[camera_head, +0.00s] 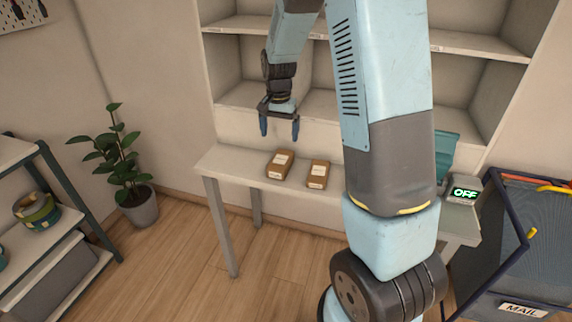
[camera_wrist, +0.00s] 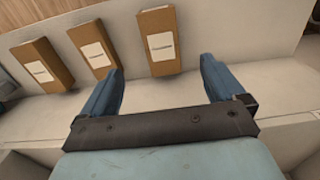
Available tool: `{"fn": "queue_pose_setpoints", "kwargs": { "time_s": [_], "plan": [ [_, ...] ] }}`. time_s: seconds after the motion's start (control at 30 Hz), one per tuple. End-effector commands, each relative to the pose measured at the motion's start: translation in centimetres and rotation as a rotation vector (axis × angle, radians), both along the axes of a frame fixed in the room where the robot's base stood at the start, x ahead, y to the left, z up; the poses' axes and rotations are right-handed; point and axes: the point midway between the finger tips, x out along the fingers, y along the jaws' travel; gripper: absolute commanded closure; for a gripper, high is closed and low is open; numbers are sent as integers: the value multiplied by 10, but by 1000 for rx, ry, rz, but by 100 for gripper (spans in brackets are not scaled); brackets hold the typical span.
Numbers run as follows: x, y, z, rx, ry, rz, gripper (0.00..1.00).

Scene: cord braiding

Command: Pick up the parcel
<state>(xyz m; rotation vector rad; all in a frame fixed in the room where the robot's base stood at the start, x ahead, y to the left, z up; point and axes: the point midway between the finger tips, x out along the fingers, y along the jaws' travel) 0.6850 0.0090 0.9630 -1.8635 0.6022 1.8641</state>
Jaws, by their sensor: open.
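Brown box parcels with white labels lie on a narrow pale table (camera_head: 222,161). In the head view one parcel (camera_head: 279,164) lies to the left and a second parcel (camera_head: 318,174) beside it. The wrist view shows three: a left parcel (camera_wrist: 42,66), a middle parcel (camera_wrist: 94,50) and a right parcel (camera_wrist: 159,41). My arm may hide the third in the head view. My gripper (camera_head: 279,128) is open and empty, above the table near the left parcel, with its blue fingers pointing down. In the wrist view the right parcel shows between and beyond the fingertips (camera_wrist: 161,68).
Shelves (camera_head: 475,45) stand behind the table. A teal bin (camera_head: 446,150) and a display reading OFF (camera_head: 464,193) are at the table's right. A mail container (camera_head: 520,250) stands at far right, a plant (camera_head: 125,170) and rack (camera_head: 50,170) at left.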

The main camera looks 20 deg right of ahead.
Motion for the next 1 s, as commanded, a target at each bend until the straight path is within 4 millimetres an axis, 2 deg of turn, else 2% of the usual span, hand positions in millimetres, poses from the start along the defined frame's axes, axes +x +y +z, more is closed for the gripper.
{"fn": "queue_pose_setpoints", "kwargs": {
  "time_s": [0.3, 0.43, 0.67, 1.0],
  "plan": [
    [-1, 0, -55, 0, 4, 0, 4],
    [-1, 0, -69, 0, 4, 0, 4],
    [-2, 0, -81, 0, 2, 0, 4],
    [-4, 2, -123, 0, 1, 0, 4]
  ]
}}
